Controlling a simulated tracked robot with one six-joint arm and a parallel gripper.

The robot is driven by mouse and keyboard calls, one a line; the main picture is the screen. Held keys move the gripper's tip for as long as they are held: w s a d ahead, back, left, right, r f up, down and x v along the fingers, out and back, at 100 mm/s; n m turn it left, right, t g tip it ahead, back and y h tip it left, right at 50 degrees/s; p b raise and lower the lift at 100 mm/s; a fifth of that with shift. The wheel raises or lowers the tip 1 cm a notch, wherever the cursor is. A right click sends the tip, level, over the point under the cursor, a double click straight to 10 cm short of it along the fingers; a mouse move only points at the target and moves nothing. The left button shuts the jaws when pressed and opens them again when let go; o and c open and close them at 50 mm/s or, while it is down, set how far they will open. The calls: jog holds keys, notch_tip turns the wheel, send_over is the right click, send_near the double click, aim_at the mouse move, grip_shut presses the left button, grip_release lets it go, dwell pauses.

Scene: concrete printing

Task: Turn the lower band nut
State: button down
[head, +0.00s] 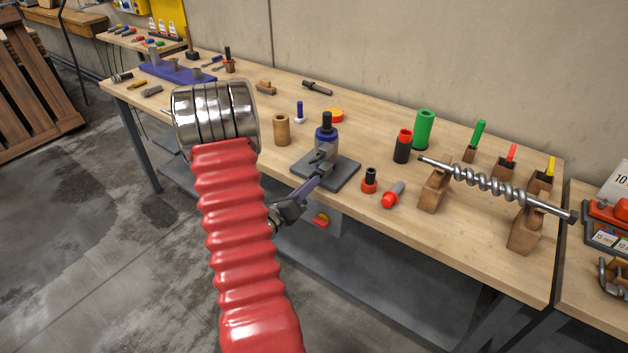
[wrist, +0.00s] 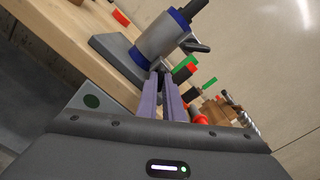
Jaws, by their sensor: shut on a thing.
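A grey cylinder (head: 325,151) with blue bands and a dark top stands upright on a square grey base plate (head: 341,171) near the middle of the bench. The wrist view shows the cylinder (wrist: 158,41) tilted, with a blue upper band (wrist: 181,18) and a blue lower band (wrist: 138,57). A grey lever-like part (wrist: 196,46) sticks out at its upper side. My gripper (head: 319,174) reaches in from the front. In the wrist view its purple fingers (wrist: 164,76) are closed together beside the lower band, at the lower band nut. The nut itself is mostly hidden by the fingertips.
A steel auger (head: 490,183) rests on wooden blocks at the right. A wooden cylinder (head: 281,130) stands to the left. A green cylinder (head: 423,129) stands behind.

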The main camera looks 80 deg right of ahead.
jog(key=shift+a+f, duration=0.1)
jog(key=shift+f, duration=0.1)
jog(key=m, duration=0.5)
dwell(0.4)
jog(key=c, duration=2)
grip_release()
jog(key=shift+r, duration=0.15)
jog(key=shift+v, duration=2.15)
jog(key=shift+w, duration=0.1)
